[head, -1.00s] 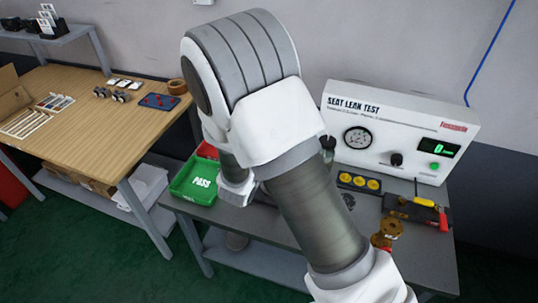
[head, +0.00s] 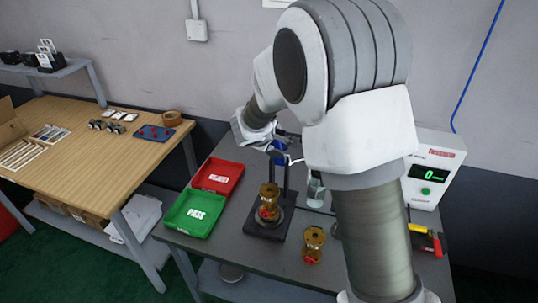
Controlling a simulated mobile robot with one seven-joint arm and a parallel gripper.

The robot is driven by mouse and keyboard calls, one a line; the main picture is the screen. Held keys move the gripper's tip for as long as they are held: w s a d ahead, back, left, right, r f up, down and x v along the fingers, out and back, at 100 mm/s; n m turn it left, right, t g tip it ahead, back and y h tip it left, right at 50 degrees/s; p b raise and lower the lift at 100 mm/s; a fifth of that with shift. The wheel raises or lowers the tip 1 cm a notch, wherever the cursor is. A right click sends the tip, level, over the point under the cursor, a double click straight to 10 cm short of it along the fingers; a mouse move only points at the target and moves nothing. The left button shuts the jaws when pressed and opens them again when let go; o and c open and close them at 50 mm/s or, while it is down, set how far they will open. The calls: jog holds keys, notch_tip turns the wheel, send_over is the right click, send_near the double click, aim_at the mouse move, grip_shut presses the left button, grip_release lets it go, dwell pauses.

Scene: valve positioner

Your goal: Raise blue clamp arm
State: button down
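The clamp fixture is a dark stand with a black base (head: 257,228) and an upright post, on the grey bench. A brass valve (head: 268,197) with a red part low on it stands upright on the base. A small blue part (head: 280,147), which looks like the blue clamp arm, shows near the top of the post above the valve. My gripper (head: 275,151) is at this blue part, coming in from the upper left. Its fingers are small and dark, and I cannot tell whether they touch or grip the blue part.
A red tray (head: 217,165) and a green PASS tray (head: 172,226) lie left of the fixture. A second brass valve (head: 312,245) stands to its right. The seat leak test box (head: 440,150) is at the back right, partly hidden by my arm. A wooden table (head: 75,185) is left.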

jog(key=w, duration=0.1)
jog(key=w+d+r, duration=0.1)
jog(key=w, duration=0.1)
jog(key=shift+d+r, duration=0.15)
jog(key=shift+d, duration=0.05)
jog(key=shift+w+d+b, duration=0.25)
jog(key=shift+w+b, duration=0.1)
jog(key=shift+w, duration=0.15)
jog(key=shift+c, duration=1.6)
grip_release()
jog(key=shift+f, duration=0.2)
jog(key=c, duration=0.5)
jog(key=shift+a, duration=0.1)
jog(key=shift+c, duration=0.3)
jog(key=shift+s+a+r, duration=0.25)
jog(key=shift+s+r, duration=0.05)
jog(key=shift+s, duration=0.15)
jog(key=r+b+v, duration=0.1)
jog(key=b+v, duration=0.1)
jog(key=v, duration=1.5)
jog(key=shift+w, duration=0.35)
